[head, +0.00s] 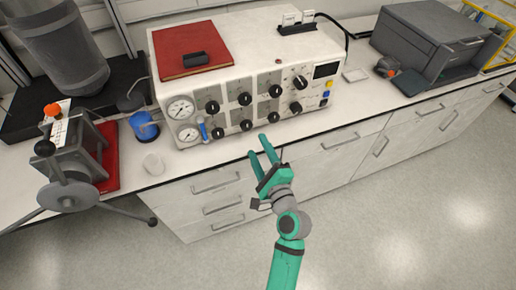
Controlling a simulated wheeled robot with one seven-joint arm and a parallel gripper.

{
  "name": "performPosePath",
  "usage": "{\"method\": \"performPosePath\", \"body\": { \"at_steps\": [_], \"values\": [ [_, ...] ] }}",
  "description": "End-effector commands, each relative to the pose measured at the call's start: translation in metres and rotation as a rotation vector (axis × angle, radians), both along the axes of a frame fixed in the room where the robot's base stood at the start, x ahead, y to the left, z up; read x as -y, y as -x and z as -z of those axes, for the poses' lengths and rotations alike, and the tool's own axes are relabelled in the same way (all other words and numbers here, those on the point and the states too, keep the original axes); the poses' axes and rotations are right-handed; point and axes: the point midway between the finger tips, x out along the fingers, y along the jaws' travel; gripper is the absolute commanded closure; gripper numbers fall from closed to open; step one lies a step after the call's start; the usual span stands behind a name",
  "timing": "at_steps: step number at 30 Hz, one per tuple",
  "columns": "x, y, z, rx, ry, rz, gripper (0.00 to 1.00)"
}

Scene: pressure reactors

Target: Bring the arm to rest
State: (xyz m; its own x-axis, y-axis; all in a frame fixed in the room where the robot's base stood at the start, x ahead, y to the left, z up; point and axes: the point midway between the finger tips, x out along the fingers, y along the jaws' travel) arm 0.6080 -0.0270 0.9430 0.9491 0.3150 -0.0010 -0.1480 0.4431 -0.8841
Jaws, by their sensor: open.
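My gripper (259,147) is at the end of my green and grey arm, in the middle of the head view. Its two green fingers are spread apart, with nothing between them. They point up and to the left in the picture, toward the front of the white control unit (236,72). The fingertips appear just in front of the bench edge, below the unit's row of knobs. I cannot tell their exact distance from it. My arm reaches in from the bottom of the picture.
The white bench (353,134) runs across, with drawers below. A dark grey box (428,40) stands at right. The floor (420,220) at lower right is clear.

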Motion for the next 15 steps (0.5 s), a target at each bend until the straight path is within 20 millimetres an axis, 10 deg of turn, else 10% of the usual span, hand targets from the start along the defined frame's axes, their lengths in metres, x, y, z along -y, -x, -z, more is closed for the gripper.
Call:
{"method": "performPosePath", "body": {
  "at_steps": [10, 15],
  "values": [
    [-0.001, 0.002, 0.004, -0.002, 0.011, 0.005, 0.47],
    [-0.001, 0.027, 0.037, -0.021, 0.140, 0.055, 0.47]
  ]
}}
